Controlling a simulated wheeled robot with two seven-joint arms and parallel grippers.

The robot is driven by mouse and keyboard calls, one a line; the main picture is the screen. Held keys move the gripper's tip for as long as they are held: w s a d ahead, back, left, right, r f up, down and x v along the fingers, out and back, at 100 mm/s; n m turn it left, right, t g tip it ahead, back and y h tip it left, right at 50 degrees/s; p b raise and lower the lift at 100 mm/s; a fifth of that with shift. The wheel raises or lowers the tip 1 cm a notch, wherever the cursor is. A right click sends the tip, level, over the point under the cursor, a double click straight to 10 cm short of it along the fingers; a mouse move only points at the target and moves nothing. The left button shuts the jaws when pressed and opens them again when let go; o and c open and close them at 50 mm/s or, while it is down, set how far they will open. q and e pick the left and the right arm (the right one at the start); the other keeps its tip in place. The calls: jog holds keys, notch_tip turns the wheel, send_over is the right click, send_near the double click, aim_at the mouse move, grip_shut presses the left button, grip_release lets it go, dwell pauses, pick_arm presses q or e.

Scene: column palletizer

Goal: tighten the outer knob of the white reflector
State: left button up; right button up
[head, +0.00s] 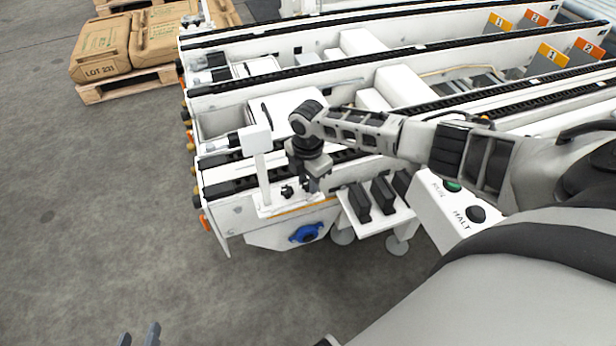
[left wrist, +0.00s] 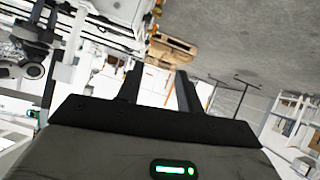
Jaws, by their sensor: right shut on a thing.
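The white reflector (head: 256,139) stands upright on a white post at the near left corner of the conveyor frame. A white bracket (head: 268,209) is at its foot. One black knob (head: 287,192) shows on the bracket, left of my right gripper. My right gripper (head: 310,185) points down over the bracket, shut on another black knob, mostly hidden by the fingers. Which knob is the outer one I cannot tell for sure. My left gripper (head: 138,338) is low at the left, far from the reflector. In the left wrist view its fingers (left wrist: 160,88) are apart and empty.
Black blocks (head: 382,194) stand on a white shelf right of the bracket. A control box with a green button (head: 453,186) and a HALT button (head: 476,213) is further right. A blue part (head: 306,233) sits below. A pallet (head: 128,84) carries brown sacks. Floor at left is clear.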

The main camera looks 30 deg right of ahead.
jog(key=shift+r+m+p, duration=0.2)
jog(key=shift+m+p, duration=0.7)
jog(key=shift+m, duration=0.3)
jog(key=m+p, duration=0.2)
jog(key=m, duration=0.2)
jog(key=shift+p, duration=0.3)
jog(key=m+p, duration=0.2)
jog(key=m, duration=0.3)
jog(key=shift+f+m, duration=0.1)
jog(key=shift+m, duration=0.3)
jog(key=shift+m+p, duration=0.55)
jog(key=shift+m, duration=0.55)
pick_arm(q)
jog(key=shift+s+a+r+m+g+y, duration=0.15)
jog(key=shift+a+r+m+g, duration=0.15)
jog(key=shift+r, duration=0.45)
jog(key=shift+s+a+r+m+g+y, duration=0.1)
jog(key=shift+a+r+m+y, duration=0.2)
jog(key=shift+r, duration=0.4)
pick_arm(e)
jog(key=shift+w+m, duration=0.1)
jog(key=shift+m, duration=0.8)
pick_arm(q)
jog(key=shift+p, duration=0.3)
pick_arm(e)
jog(key=o, duration=1)
jog(key=shift+f, duration=0.1)
